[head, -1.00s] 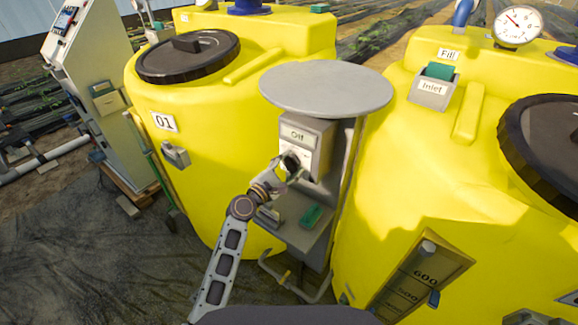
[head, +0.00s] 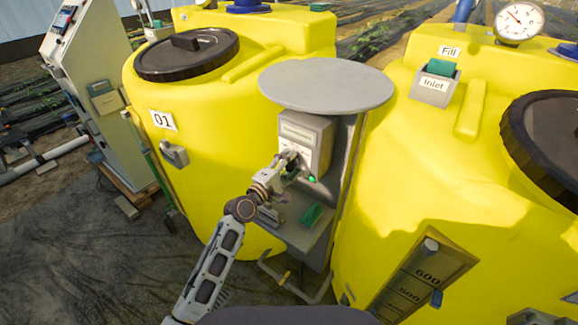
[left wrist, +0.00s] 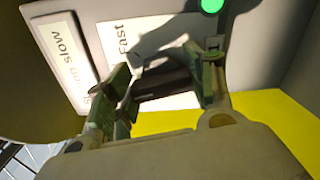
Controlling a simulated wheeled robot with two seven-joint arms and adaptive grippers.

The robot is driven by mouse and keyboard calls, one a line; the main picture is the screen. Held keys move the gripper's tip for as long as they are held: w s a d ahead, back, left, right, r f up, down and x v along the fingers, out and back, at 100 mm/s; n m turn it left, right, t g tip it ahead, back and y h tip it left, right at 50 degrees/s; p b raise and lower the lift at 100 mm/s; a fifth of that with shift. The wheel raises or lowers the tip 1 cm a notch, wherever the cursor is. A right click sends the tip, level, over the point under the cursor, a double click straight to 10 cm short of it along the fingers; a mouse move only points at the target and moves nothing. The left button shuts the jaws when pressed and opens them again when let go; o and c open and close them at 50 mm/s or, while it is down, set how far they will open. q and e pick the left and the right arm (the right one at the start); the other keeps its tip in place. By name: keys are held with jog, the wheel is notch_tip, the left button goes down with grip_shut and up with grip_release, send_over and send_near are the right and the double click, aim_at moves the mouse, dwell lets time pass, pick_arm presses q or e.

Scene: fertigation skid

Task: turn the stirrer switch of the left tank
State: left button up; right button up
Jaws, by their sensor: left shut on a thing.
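The left tank is yellow (head: 205,130), marked 01, with a black lid. A grey control box (head: 322,140) stands at its right side, under a round grey plate. My left gripper (head: 288,165) is at the front of the box. In the left wrist view its fingers (left wrist: 163,80) are shut on the dark stirrer switch (left wrist: 165,84), in front of a white label with "Fast" on it. The fingers hide part of the switch. My right gripper is not in view.
A second yellow tank (head: 440,170) with a black lid (head: 548,145) and an inlet box (head: 433,85) stands close on the right. A grey shelf with a green object (head: 312,215) is below the control box. A grey cabinet (head: 95,90) stands at the left.

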pick_arm(q)
jog(key=shift+f+m, duration=0.1)
jog(key=shift+m, duration=1)
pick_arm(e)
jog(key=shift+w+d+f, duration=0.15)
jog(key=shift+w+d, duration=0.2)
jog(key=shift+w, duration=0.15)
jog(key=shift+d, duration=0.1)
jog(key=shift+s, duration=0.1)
